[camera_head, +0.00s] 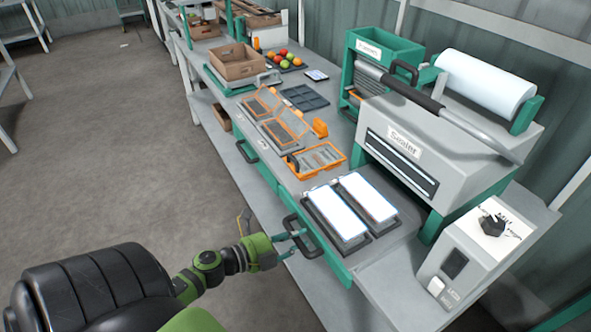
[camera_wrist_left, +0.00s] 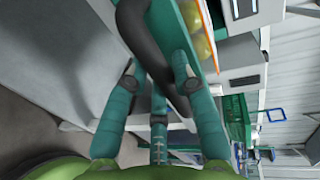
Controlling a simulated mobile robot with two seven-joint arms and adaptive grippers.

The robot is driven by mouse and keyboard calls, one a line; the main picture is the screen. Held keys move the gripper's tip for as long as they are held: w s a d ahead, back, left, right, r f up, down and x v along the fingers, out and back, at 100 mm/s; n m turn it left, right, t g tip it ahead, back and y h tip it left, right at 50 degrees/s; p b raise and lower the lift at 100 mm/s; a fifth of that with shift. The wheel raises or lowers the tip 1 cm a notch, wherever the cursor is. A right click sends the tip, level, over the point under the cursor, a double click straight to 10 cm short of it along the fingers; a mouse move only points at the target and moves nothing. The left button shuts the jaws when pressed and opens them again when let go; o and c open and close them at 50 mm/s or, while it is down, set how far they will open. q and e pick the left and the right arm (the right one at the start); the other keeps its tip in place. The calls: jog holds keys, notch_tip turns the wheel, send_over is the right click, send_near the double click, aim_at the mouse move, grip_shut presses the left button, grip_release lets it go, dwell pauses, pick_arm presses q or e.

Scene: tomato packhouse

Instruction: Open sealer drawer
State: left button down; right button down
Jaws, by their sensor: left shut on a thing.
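I cannot tell whether the drawer stands out at all. My left gripper (camera_head: 292,236) reaches the handle from the aisle side and is shut on it. In the left wrist view, the teal fingers (camera_wrist_left: 155,88) sit on both sides of the black handle (camera_wrist_left: 150,48). My right gripper is in neither view.
Two white-topped trays (camera_head: 346,213) stand on the bench before the sealer. An orange tool tray (camera_head: 316,161) and orange-framed panels (camera_head: 272,117) lie farther back. A control box (camera_head: 470,255) stands at right. The grey floor (camera_head: 105,150) on the left is clear.

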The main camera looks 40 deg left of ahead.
pick_arm(q)
jog(key=c, duration=1)
grip_release()
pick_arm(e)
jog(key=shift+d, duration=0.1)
pick_arm(q)
jog(key=shift+s, duration=0.1)
jog(key=v, duration=1.2)
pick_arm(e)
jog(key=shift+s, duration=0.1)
